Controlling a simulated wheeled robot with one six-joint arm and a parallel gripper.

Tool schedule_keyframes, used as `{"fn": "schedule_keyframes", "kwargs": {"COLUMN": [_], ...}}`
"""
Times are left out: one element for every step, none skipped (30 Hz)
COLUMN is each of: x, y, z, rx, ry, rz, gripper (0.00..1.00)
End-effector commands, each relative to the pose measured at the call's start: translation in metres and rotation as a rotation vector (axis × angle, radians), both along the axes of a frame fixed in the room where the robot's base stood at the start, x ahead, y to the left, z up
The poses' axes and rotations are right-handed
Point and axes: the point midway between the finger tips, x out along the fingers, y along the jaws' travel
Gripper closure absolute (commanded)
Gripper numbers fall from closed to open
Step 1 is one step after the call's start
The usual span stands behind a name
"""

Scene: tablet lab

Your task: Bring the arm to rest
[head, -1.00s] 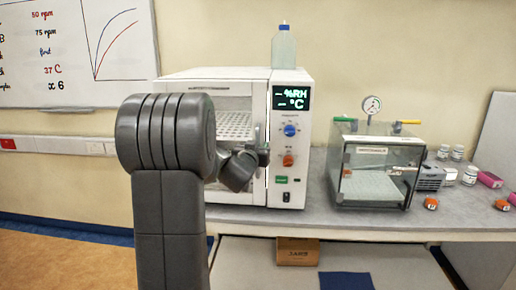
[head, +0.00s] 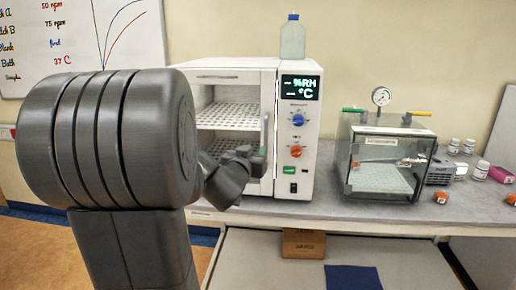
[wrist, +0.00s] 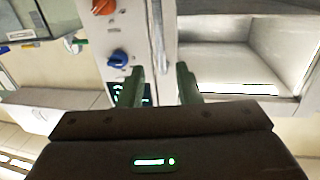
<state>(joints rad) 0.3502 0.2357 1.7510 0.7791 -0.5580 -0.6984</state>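My arm fills the left of the head view, with my gripper (head: 250,160) in front of the white climate chamber (head: 307,150), close to the upright door handle (head: 264,135). In the wrist view my gripper (wrist: 162,80) shows two dark green fingers standing apart with nothing clearly held between them. The handle (wrist: 157,35) runs upright beyond the fingertips; I cannot tell whether they touch it. The wrist view is turned over, with the chamber's orange knob (wrist: 104,6) above its blue knob (wrist: 118,58). My arm hides the chamber's lower left.
A clear bottle (head: 292,38) stands on the chamber. A glass vacuum box (head: 388,160) with a gauge is to its right on the grey bench (head: 330,212). A cardboard box (head: 304,243) is underneath.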

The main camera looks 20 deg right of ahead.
Motion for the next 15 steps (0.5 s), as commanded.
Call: {"fn": "schedule_keyframes", "kwargs": {"x": [-0.0028,-0.0038,-0.005,-0.0056,-0.006,-0.0064,-0.0065,-0.0065,-0.0065,-0.0065,-0.0065,-0.0064,-0.0063,-0.0062,-0.0057], "y": [0.0027,0.0037,0.0046,0.0052,0.0056,0.0059,0.006,0.0059,0.0058,0.0058,0.0058,0.0057,0.0057,0.0055,0.0051], "z": [0.0004,0.0003,0.0002,0.0001,0.0001,0.0,0.0,0.0,0.0,0.0,0.0,0.0,0.0,0.0,0.0], "rx": [-0.001,-0.001,-0.001,-0.001,-0.001,0.0,0.0,0.0,0.0,0.0,0.0,0.0,0.0,0.0,0.0], "ry": [-0.001,-0.001,-0.001,-0.001,-0.001,0.0,0.0,0.0,0.0,0.0,0.0,0.0,0.0,0.0,0.0], "rz": [0.001,0.001,0.0,0.0,0.0,0.0,0.0,0.0,0.0,0.0,0.0,0.0,0.0,0.0,0.0], "gripper": [0.69,0.69,0.69,0.69,0.69,0.69,0.69,0.69,0.69,0.69,0.69,0.69,0.69,0.69,0.69]}}
